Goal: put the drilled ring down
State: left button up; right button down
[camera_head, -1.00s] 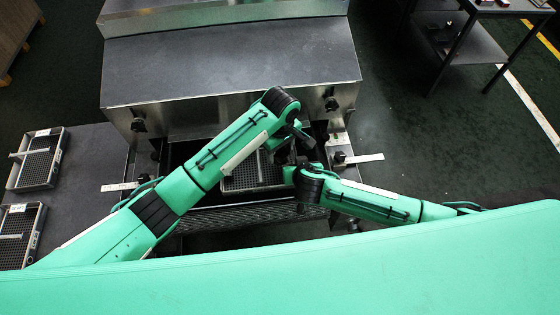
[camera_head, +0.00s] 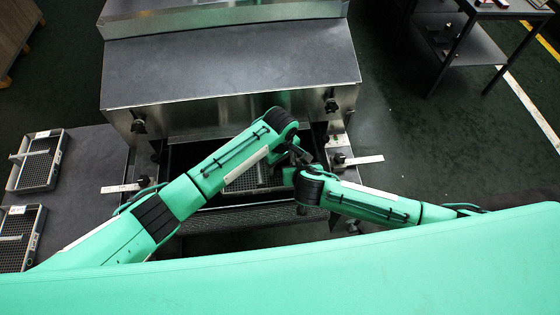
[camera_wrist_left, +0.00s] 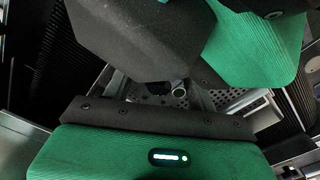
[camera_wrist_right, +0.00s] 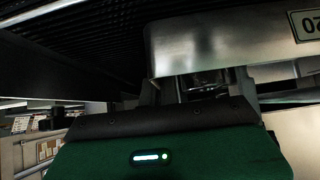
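My left gripper (camera_head: 299,156) is in the dark bay at the front of the machine; its fingers (camera_wrist_left: 162,92) stand apart in the left wrist view. A small round metal piece (camera_wrist_left: 179,87), possibly the drilled ring, shows between them in front of a perforated metal surface; whether it touches a finger is unclear. My right gripper (camera_wrist_right: 195,88) has its fingers apart beside a dark shiny metal shape (camera_wrist_right: 204,82); I cannot tell whether it grips this. The head view hides the ring behind my arms. A mesh tray (camera_head: 245,181) shows partly under my left arm.
The steel machine (camera_head: 230,65) stands behind the bay. Two mesh trays (camera_head: 36,160) (camera_head: 20,237) lie on the dark table (camera_head: 92,160) at left. A metal wall with a number label (camera_wrist_right: 308,25) is close to my right gripper. A shelf table (camera_head: 460,40) stands far right.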

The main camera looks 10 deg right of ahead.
pick_arm(q)
jog(key=shift+o, duration=0.6)
jog(key=shift+r, duration=0.1)
notch_tip(320, 180, up, 12)
pick_arm(e)
jog(key=c, duration=1.6)
grip_release()
